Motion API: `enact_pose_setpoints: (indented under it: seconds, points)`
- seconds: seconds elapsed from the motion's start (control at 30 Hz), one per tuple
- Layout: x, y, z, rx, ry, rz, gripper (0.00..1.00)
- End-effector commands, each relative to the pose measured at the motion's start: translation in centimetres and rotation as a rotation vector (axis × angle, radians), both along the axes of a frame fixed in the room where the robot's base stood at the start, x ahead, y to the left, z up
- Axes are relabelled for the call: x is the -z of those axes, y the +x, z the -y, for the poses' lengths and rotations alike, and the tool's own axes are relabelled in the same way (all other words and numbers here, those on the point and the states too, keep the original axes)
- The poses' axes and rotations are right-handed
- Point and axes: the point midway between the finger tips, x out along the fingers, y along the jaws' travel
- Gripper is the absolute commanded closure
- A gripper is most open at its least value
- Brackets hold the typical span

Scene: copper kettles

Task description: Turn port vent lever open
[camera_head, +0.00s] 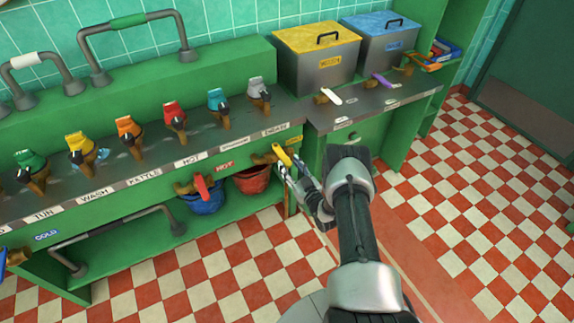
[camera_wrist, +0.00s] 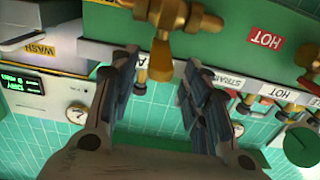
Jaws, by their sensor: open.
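I cannot read a port vent label in either view. A brass valve with a yellow lever (camera_head: 283,155) sticks out of the green bench front, near the right end. My gripper (camera_head: 291,177) is at this yellow lever, and whether they touch is unclear. In the wrist view my gripper (camera_wrist: 160,68) is open, with a gap between the fingers. A brass valve body (camera_wrist: 173,18) shows just beyond the fingertips.
A red lever (camera_head: 201,187) on the bench front is left of my gripper. Several coloured taps line the bench top. A blue bucket (camera_head: 205,203) and a red bucket (camera_head: 252,181) are below. Yellow-lidded (camera_head: 316,44) and blue-lidded bins (camera_head: 380,25) stand behind. The right floor is clear.

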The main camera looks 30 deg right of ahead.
Motion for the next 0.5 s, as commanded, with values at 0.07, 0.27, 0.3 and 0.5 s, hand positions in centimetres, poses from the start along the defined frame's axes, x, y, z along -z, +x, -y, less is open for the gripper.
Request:
enact_pose_setpoints:
  seconds: [0.07, 0.27, 0.3, 0.5]
  points:
    - [0.1, 1.2, 0.0, -0.001, -0.003, 0.002, 0.57]
    - [0.0, 2.8, -0.1, 0.0, -0.001, 0.001, 0.57]
    - [0.0, 2.9, -0.1, 0.0, -0.001, 0.001, 0.57]
    - [-0.1, 2.9, -0.1, 0.001, -0.001, 0.0, 0.57]
